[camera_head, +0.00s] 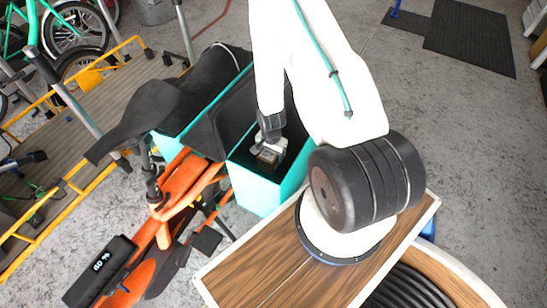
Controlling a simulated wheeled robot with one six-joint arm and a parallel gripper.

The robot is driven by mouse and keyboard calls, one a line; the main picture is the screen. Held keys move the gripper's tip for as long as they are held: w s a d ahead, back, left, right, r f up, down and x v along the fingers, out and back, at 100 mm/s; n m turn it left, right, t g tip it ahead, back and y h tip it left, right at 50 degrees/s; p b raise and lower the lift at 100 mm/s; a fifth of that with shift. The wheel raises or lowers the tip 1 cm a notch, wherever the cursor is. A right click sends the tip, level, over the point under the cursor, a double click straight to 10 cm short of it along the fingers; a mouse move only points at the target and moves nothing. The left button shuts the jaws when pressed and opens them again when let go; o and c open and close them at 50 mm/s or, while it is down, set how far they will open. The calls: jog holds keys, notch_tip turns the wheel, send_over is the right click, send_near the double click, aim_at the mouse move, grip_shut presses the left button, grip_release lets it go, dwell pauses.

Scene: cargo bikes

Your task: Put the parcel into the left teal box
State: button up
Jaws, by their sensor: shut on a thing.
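Two teal boxes sit on an orange cargo bike. One teal box (258,197) is on the right in the picture, with its dark inside showing. The other teal box (167,147) is on the left in the picture and mostly hidden under a black cover. My gripper (269,150) points down inside the opening of the right-hand box. It is shut on a small brown parcel (268,159), which shows only partly between the fingers. I cannot tell whether the parcel touches the box floor. My arm hides part of the box's far side.
Black covers (185,95) drape over and between the boxes. The orange bike frame (178,195) and its black seat stand left of the right-hand box. A yellow rail (45,215) edges a wooden platform at left.

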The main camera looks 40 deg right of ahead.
jog(key=shift+f, duration=2.75)
jog(key=shift+f, duration=0.1)
jog(key=o, duration=1.7)
notch_tip(320, 180, up, 12)
jog(key=shift+r, duration=0.15)
jog(key=w+a+r+n, duration=0.1)
jog(key=a+r+n, duration=0.2)
jog(key=r, duration=1.2)
jog(key=a+r+n, duration=0.3)
jog(key=r, duration=1.2)
jog(key=s+a+r+n, duration=0.2)
jog(key=s+r, duration=0.4)
jog(key=s, duration=0.1)
jog(key=s+a+r+n, duration=0.3)
jog(key=s+r, duration=0.3)
jog(key=r, duration=0.1)
jog(key=s+a+r+n+t, duration=0.1)
jog(key=s+a+r+n, duration=0.2)
jog(key=s+r, duration=0.3)
jog(key=shift+s+a+r, duration=0.15)
jog(key=shift+s+a, duration=0.1)
jog(key=shift+s, duration=0.6)
